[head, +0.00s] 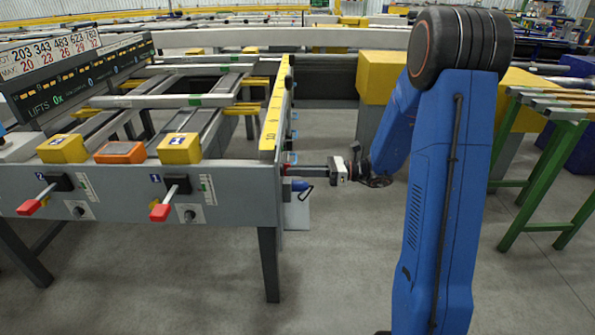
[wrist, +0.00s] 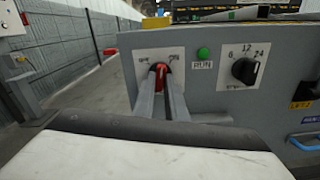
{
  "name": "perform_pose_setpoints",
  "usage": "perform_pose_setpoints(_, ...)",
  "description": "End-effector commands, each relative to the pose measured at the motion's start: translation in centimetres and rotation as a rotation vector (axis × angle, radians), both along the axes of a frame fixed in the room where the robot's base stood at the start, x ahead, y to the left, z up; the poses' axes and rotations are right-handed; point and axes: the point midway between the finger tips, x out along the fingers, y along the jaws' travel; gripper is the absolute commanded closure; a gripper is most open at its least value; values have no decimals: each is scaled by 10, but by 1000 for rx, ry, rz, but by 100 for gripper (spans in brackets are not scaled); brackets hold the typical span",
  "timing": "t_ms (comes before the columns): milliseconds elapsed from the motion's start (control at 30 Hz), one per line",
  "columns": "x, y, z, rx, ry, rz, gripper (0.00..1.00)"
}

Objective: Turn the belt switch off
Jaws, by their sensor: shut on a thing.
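The belt switch (wrist: 161,73) is a red knob on a white plate on the grey panel in the wrist view. The plate has small labels at its upper left and upper right that are hard to read. The red knob stands roughly upright between the labels. My gripper (wrist: 163,92) has one finger on each side of the knob and is shut on it. In the head view my gripper (head: 290,169) reaches left to the end of the grey table frame. The switch itself is hard to make out there.
A green RUN lamp (wrist: 203,54) and a black dial (wrist: 244,70) marked 6, 12, 24 sit right of the switch. A blue handle (wrist: 303,142) is at lower right. Two red-tipped levers (head: 160,212) (head: 29,207) stick out of the table front (head: 236,190).

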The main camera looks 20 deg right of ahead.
Motion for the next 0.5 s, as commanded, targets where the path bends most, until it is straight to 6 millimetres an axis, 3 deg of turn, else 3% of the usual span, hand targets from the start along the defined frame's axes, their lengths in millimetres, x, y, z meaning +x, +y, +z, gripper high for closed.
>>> perform_pose_setpoints(500, 1, -1, 0, -151, -464, -1, 100)
